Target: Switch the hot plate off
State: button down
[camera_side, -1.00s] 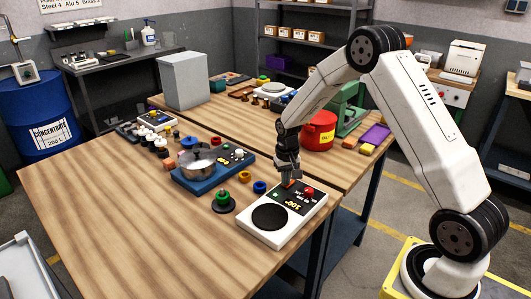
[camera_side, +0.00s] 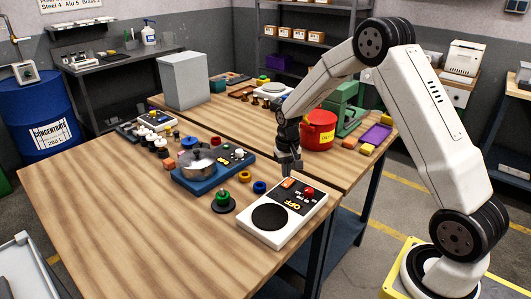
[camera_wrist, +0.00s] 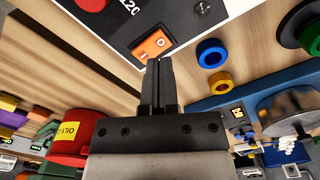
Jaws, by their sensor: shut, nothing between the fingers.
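The hot plate (camera_side: 250,234) is a white box on the near right of the table, with a round black plate (camera_side: 269,217) on top. My gripper (camera_side: 290,173) points down, shut and empty, just above the switch. In the wrist view its fingertips (camera_wrist: 158,62) are beside the switch's lower edge.
A blue unit with a metal pot (camera_side: 197,160) is farther left. A red can (camera_side: 319,130) stands behind my gripper. The table's near left is clear.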

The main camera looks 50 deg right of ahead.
aim_at(285, 187)
jog(key=shift+r, duration=1.9)
jog(key=shift+s+a+r, duration=0.15)
jog(key=shift+s+a, duration=0.1)
jog(key=shift+a, duration=0.25)
jog(key=s+a+r+n+t, duration=0.1)
jog(key=s+a+n, duration=0.5)
jog(key=s+a, duration=0.7)
jog(key=s+t, duration=0.1)
jog(key=s, duration=0.2)
jog(key=shift+s+a+r+t, duration=0.3)
jog(key=shift+a+r, duration=0.1)
